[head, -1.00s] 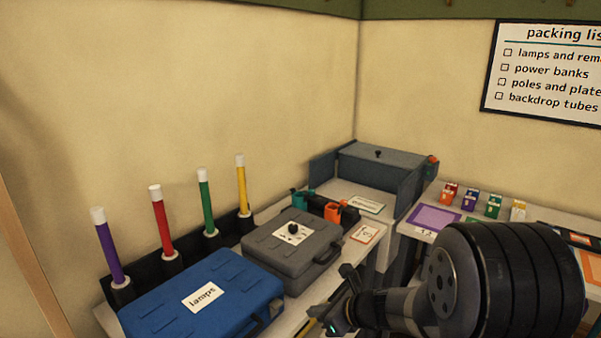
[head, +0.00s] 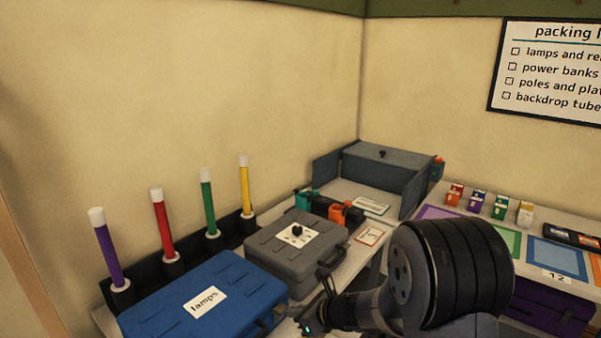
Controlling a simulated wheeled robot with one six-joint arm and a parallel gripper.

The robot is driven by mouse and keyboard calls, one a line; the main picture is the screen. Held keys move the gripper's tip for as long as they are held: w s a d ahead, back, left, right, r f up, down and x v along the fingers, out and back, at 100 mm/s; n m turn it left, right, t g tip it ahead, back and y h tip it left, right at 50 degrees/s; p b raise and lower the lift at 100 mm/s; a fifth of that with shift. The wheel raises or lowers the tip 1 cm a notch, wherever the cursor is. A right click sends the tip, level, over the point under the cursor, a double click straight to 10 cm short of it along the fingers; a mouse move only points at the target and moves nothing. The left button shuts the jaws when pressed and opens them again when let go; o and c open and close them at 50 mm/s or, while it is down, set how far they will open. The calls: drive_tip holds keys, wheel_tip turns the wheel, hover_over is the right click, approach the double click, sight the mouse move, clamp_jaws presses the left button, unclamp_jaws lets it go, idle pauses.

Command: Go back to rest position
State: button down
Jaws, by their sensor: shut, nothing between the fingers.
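My gripper (head: 318,303) shows at the bottom of the head view, at the end of my dark arm. Its fingers are small and partly hidden, and they are shut with nothing seen between them. It is in front of the grey case (head: 285,262) and to the right of the blue case labelled "lamps" (head: 165,292). I cannot tell how high it is above the table or whether it touches anything.
Purple (head: 108,252), red (head: 163,222), green (head: 207,203) and yellow (head: 244,185) tubes stand in holders along the wall. A grey-blue bin (head: 385,168) is at the back corner.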

drive_tip(key=f+t+y+b, duration=0.1)
drive_tip(key=b, duration=0.4)
drive_tip(key=s+d+f+t+y+b, duration=0.1)
drive_tip(key=f+y+b, duration=0.1)
drive_tip(key=b, duration=0.3)
drive_tip(key=f+t+y+b, duration=0.1)
drive_tip(key=f+b, duration=0.1)
drive_tip(key=b, duration=0.4)
drive_tip(key=shift+s+d+f, duration=0.2)
drive_tip(key=shift+s+d, duration=0.05)
drive_tip(key=shift+d, duration=0.15)
drive_tip(key=shift+s+t+y, duration=0.1)
drive_tip(key=shift+t+y, duration=0.2)
